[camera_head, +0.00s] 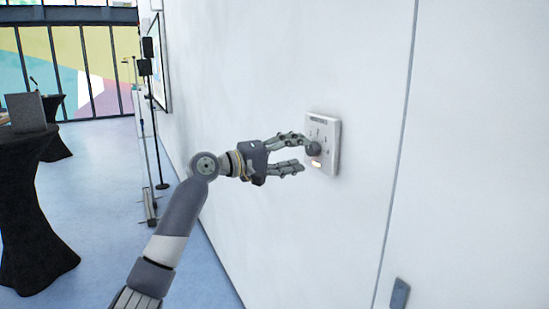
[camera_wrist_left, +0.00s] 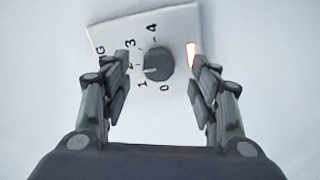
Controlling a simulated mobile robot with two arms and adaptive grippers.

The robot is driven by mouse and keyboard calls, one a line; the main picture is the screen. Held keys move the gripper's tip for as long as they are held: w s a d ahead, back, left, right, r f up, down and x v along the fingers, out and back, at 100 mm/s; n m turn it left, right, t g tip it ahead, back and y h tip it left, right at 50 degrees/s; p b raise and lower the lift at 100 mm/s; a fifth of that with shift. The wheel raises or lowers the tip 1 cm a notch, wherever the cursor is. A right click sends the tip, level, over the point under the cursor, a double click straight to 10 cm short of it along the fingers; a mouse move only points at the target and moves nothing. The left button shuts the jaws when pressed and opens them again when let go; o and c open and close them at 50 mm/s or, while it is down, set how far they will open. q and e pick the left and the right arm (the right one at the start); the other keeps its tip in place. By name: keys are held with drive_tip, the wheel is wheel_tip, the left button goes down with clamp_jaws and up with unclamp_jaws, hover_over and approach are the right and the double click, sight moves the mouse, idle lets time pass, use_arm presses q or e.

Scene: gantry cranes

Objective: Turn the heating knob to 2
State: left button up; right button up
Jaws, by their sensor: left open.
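The heating knob (camera_head: 313,149) is a dark round knob on a white control plate (camera_head: 331,133) on the wall. In the left wrist view the dark knob (camera_wrist_left: 159,64) has a pale pointer mark on its left side, toward the dial between 1 and 3. The numerals 0, 1, 3 and 4 show around it; I cannot make out the 2. My left gripper (camera_head: 305,156) is open, its fingers on either side of the knob; in the wrist view gaps show between fingers and knob.
A small red-orange light (camera_head: 316,164) glows on the plate below the knob. The white wall (camera_head: 250,60) runs along my right side. A dark-covered table (camera_head: 30,200) and stands (camera_head: 155,120) are at the left, with blue floor between them and the wall.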

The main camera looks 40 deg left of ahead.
use_arm(q)
drive_tip(key=v, duration=0.8)
drive_tip(key=shift+w, duration=0.1)
